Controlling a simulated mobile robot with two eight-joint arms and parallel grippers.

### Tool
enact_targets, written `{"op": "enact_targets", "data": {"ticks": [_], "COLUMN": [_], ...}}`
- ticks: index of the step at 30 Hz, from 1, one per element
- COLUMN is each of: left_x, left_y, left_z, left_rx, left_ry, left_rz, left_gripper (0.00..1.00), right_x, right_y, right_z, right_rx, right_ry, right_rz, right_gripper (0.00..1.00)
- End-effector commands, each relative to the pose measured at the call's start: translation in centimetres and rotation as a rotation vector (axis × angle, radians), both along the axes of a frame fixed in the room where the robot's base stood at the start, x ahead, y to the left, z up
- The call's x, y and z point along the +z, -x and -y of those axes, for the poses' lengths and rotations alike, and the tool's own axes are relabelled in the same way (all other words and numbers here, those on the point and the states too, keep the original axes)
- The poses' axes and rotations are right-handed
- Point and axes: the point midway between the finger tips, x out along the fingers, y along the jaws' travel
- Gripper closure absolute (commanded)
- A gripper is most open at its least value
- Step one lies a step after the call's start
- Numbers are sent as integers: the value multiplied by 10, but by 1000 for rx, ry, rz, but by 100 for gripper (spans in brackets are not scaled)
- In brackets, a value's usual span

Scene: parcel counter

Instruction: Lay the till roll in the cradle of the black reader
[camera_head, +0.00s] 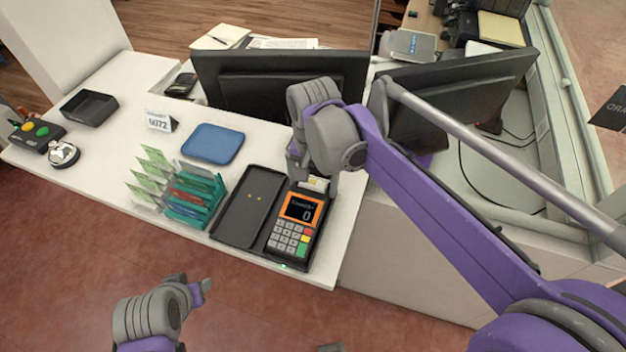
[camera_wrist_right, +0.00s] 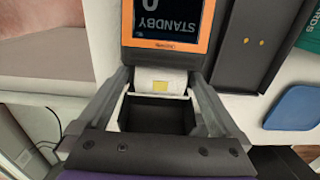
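The black reader (camera_head: 293,228), with an orange-framed screen and keypad, stands at the counter's front right. Its screen (camera_wrist_right: 165,20) also shows in the right wrist view. The white till roll (camera_wrist_right: 160,80), with a yellow patch, lies crosswise at the screen end, by the open black cradle (camera_wrist_right: 158,115). The roll (camera_head: 316,184) shows partly below my right gripper in the head view. My right gripper (camera_wrist_right: 160,82) is open, its fingers on either side of the roll and cradle, with narrow gaps. My left gripper (camera_head: 200,290) is off the counter's front; its opening is unclear.
A black tray (camera_head: 250,207) lies just left of the reader, with a green card rack (camera_head: 192,198) beyond it. A blue mat (camera_head: 213,143), number sign (camera_head: 160,122), dark bin (camera_head: 89,108) and bell (camera_head: 63,154) are farther left. Monitors (camera_head: 280,80) stand behind.

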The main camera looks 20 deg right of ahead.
Motion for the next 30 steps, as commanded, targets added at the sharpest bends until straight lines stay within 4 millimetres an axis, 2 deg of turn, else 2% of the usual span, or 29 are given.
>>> {"op": "enact_targets", "data": {"ticks": [8,11,21,25,30], "left_x": [3,4,12,13,14], "left_y": [-1,-1,-4,-5,-5], "left_z": [0,0,0,0,0], "left_rx": [0,0,0,0,0], "left_ry": [0,0,0,0,0], "left_rz": [2,3,8,9,10], "left_gripper": [50,50,50,50,50], "right_x": [7,20,92,111,122], "right_y": [0,0,0,0,0], "right_z": [0,0,0,0,0], "right_rx": [0,0,0,0,0], "right_ry": [0,0,0,-1,0], "right_rz": [0,0,1,1,0], "right_gripper": [0,0,0,0,0]}}
